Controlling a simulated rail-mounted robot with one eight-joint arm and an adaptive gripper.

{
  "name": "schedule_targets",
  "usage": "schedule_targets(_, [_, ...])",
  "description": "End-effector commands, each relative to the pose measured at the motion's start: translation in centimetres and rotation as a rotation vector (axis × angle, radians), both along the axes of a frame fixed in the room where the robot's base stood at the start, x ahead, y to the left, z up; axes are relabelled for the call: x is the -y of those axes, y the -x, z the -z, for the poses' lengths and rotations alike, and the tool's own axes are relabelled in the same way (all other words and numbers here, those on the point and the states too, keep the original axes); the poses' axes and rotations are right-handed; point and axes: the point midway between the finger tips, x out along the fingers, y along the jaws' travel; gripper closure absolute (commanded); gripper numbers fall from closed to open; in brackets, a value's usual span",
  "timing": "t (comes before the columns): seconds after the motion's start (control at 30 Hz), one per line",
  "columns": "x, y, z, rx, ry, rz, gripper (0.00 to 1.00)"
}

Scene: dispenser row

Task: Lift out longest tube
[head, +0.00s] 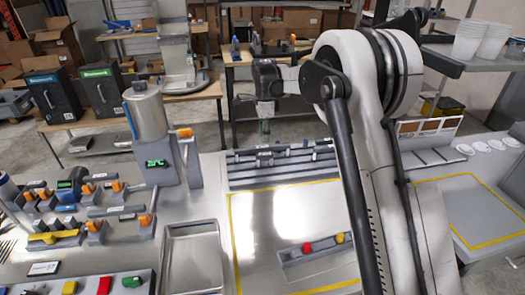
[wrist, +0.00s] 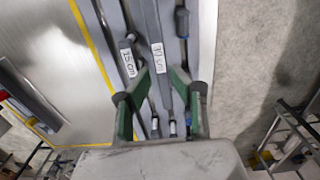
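A grey rack (head: 285,170) with parallel slots holds tubes at the back edge of the metal table. Another dark-ended tube (wrist: 182,22) lies to the right.
A yellow-outlined area (head: 285,220) in front of the rack is mostly clear. A small grey box (head: 318,248) with red and yellow buttons sits in it. An empty metal tray (head: 192,255) and a dispenser (head: 148,120) stand left. A side table (head: 455,200) stands right.

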Motion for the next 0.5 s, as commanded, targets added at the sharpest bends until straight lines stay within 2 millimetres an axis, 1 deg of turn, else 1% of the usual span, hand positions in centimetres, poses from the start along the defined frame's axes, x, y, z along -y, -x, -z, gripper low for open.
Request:
schedule_targets(0.17, [-0.4,0.0,1.4,0.000,0.000,-0.001,0.79])
schedule_targets(0.3, [-0.8,0.0,3.4,0.000,0.000,-0.001,0.79])
schedule_targets(0.4, [-0.7,0.0,4.5,0.000,0.000,0.000,0.79])
schedule_targets(0.5, [-0.7,0.1,5.2,0.000,0.000,0.000,0.79])
